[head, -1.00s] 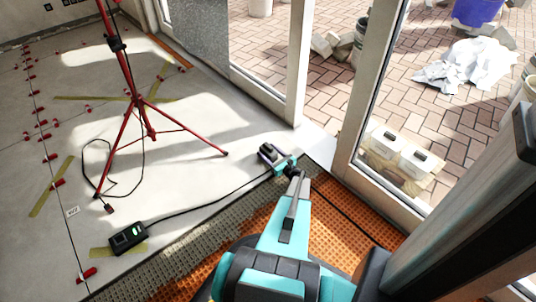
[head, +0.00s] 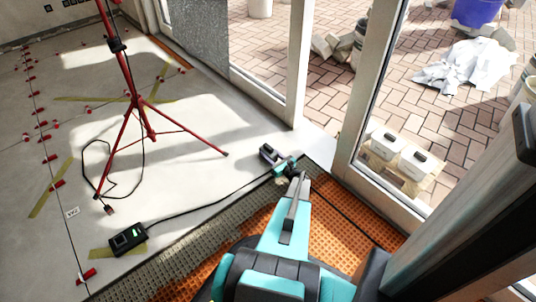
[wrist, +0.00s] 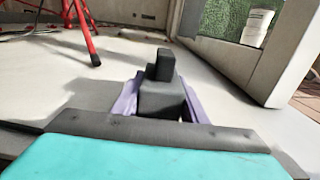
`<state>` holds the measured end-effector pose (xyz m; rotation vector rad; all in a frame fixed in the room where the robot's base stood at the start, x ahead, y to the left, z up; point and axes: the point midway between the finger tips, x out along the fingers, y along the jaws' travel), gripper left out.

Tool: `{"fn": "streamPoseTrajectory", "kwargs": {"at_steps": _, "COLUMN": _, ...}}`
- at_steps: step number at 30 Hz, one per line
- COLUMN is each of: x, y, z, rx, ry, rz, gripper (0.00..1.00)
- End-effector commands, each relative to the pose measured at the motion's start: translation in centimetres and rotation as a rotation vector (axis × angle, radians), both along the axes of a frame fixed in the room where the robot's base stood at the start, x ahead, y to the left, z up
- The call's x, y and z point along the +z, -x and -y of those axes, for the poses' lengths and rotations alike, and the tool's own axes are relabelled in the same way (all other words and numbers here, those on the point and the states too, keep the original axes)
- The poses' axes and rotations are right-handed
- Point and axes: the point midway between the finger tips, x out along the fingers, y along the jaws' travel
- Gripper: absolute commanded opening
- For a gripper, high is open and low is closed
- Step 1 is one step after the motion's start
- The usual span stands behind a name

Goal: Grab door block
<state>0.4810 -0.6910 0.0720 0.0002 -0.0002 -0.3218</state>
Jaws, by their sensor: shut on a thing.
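The door block (wrist: 162,98) is a dark, stepped block with a smaller upper part. In the wrist view it sits between the two purple fingers of my gripper (wrist: 160,108), one on each side. My gripper is shut on it. The lower part of the block is hidden by the gripper's dark front edge. In the head view my gripper (head: 271,156) is small, at the foot of the door frame, by the threshold. The block's underside is hidden, so I cannot tell whether it touches the floor.
A red tripod (head: 148,105) stands on the grey floor to the left. A black device (head: 128,238) with a cable lies front left. The door frame (head: 372,90) rises on the right. An orange mat (head: 340,215) lies under my arm. Red tile markers line the far left.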

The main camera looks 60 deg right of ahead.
Motion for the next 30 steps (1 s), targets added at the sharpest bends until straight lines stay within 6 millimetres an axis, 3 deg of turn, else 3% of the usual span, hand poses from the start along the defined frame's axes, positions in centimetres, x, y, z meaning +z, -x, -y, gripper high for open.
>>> {"fn": "streamPoseTrajectory", "kwargs": {"at_steps": 8, "x": 1.4, "y": 0.0, "z": 0.0, "rx": 0.001, "ry": 0.001, "rz": 0.002, "gripper": 0.0}}
{"fn": "streamPoseTrajectory", "kwargs": {"at_steps": 15, "x": 4.4, "y": 0.0, "z": -0.1, "rx": 0.001, "ry": 0.001, "rz": 0.003, "gripper": 0.0}}
{"fn": "streamPoseTrajectory", "kwargs": {"at_steps": 30, "x": 5.0, "y": 7.5, "z": -8.0, "rx": 0.0, "ry": -0.001, "rz": 0.003, "gripper": 0.0}}
